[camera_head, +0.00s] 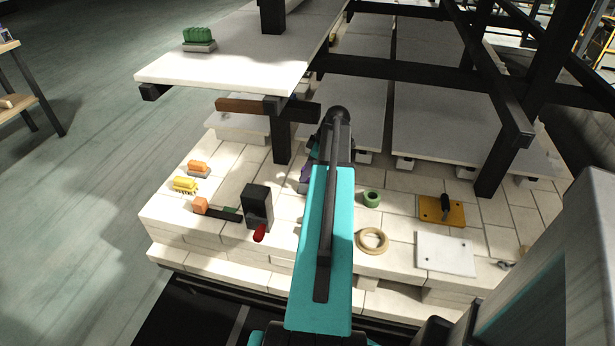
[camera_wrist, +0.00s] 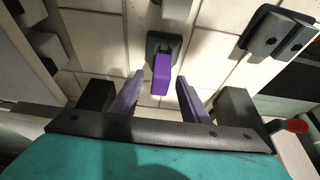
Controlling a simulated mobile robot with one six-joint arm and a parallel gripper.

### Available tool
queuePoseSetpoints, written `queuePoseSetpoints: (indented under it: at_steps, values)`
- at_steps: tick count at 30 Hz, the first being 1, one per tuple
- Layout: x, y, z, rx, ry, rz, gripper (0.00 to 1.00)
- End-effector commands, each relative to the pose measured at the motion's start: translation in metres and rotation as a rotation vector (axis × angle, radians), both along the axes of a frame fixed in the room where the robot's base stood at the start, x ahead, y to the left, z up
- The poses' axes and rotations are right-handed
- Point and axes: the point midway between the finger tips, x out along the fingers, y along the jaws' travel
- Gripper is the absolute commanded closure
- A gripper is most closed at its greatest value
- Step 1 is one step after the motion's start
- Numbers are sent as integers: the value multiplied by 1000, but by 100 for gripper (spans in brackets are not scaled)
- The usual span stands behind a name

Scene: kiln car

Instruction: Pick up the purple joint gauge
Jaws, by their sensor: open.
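The purple joint gauge (camera_wrist: 162,75) has a dark grey part (camera_wrist: 160,44) at its far end and lies on the pale bricks in the wrist view. My gripper (camera_wrist: 160,80) is open. Its two purple-tinted fingers stand to the left and right of the gauge's purple part in the wrist view, with a gap on each side. I cannot tell how far the fingertips are above the bricks.
A dark block (camera_head: 257,203) and red handle (camera_head: 260,233) stand left of my arm. Dark posts and a shelf (camera_head: 230,60) rise behind.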

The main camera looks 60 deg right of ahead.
Motion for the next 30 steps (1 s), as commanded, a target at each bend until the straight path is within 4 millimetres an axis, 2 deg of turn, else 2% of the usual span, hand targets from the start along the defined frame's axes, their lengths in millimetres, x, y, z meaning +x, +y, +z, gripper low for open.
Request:
queuePoseSetpoints:
  at_steps: [15, 17, 23, 30]
  values:
    - [0, 0, 0, 0, 0, -1, 59]
    - [0, 0, 0, 0, 0, -1, 65]
    - [-1, 0, 0, 0, 0, -1, 99]
    - [-1, -1, 0, -1, 0, -1, 100]
